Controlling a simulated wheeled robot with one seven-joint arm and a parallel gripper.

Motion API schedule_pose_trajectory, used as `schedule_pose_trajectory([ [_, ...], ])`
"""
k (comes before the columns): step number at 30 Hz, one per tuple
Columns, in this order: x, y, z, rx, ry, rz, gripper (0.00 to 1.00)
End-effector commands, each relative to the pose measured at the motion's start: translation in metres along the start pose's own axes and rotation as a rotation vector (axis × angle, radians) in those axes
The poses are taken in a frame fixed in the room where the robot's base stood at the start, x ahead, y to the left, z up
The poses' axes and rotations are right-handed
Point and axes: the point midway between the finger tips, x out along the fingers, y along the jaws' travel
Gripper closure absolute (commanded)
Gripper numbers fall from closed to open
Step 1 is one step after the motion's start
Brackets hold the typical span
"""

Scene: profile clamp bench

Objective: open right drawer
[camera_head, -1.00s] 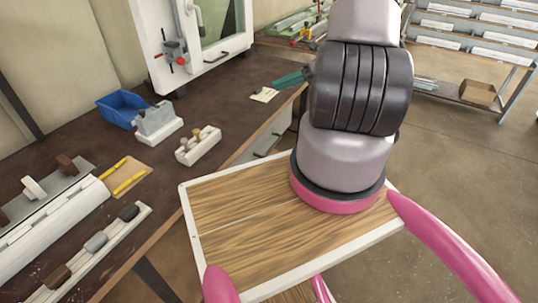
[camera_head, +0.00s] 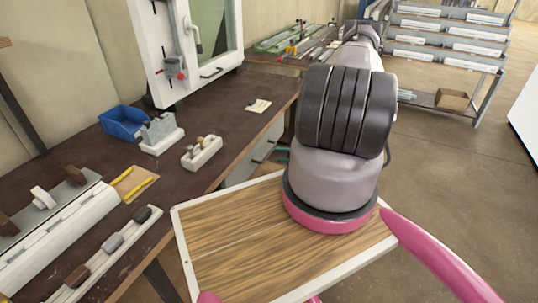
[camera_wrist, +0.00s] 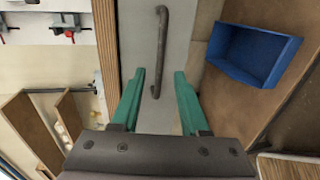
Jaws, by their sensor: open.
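A grey drawer front (camera_wrist: 140,30) fills the middle of the wrist view, with a long dark bar handle (camera_wrist: 162,35) on it. In the head view, a grey drawer front (camera_head: 240,172) with a dark handle (camera_head: 263,152) shows under the bench edge, partly hidden by my arm. My gripper (camera_wrist: 160,72) has green fingers, open and empty. The handle lies in line with the gap between the fingertips; I cannot tell whether its lower end is between them. In the head view only a green sliver of the gripper shows behind my arm. The drawer looks shut.
In the wrist view, the bench's wooden edge (camera_wrist: 105,45) is left of the drawer and another blue bin (camera_wrist: 253,52) is right. Open floor (camera_head: 450,180) lies right.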

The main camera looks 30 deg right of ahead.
Motion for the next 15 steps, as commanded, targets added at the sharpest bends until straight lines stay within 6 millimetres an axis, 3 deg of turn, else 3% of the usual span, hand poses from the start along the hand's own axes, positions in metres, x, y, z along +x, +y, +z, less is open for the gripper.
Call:
schedule_pose_trajectory([
  [6,0.040,0.000,-0.001,-0.001,0.003,0.000,0.55],
  [15,0.062,0.000,0.000,-0.002,0.001,0.000,0.55],
])
